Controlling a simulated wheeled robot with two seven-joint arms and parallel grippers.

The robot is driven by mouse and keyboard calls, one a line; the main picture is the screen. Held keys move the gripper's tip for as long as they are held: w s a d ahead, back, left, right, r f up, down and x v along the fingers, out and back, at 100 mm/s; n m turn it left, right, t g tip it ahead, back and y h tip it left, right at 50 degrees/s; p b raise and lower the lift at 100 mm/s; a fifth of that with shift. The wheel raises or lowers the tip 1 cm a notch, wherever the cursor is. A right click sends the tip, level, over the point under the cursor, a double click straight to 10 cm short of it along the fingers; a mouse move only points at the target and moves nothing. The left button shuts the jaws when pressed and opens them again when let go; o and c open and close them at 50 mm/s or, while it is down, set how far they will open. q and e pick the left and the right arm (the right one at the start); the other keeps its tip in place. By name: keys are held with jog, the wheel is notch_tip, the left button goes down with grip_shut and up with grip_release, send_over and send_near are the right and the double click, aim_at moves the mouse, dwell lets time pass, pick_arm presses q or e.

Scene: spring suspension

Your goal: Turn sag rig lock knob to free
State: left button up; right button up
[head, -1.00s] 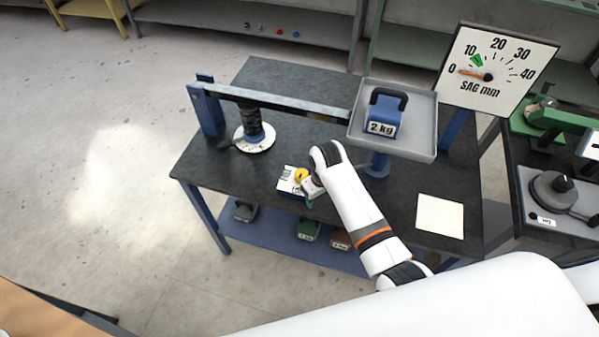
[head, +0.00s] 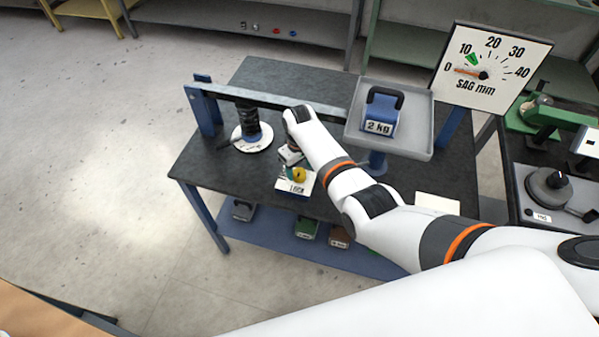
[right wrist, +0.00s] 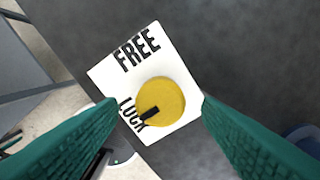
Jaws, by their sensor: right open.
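The yellow lock knob (head: 299,175) sits on a white card (head: 295,189) on the dark bench top. In the right wrist view the round knob (right wrist: 167,98) has a black pointer mark directed at the word LOCK. FREE is printed on the card's other side (right wrist: 112,76). My right gripper (head: 291,171) is at the knob, partly hidden by its own wrist in the head view. In the right wrist view its teal fingers (right wrist: 157,103) are open on either side of the knob, with gaps between. I cannot tell whether the fingertips reach knob height. My left gripper is not in view.
A grey tray (head: 418,145) holds a 2 kg weight (head: 380,112). The sag dial (head: 500,62) has its needle near 0. Weights (head: 306,228) lie on the lower shelf.

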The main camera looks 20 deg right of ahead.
aim_at(299, 172)
jog(key=shift+f+b, duration=0.35)
jog(key=shift+f, duration=1.15)
jog(key=c, duration=1)
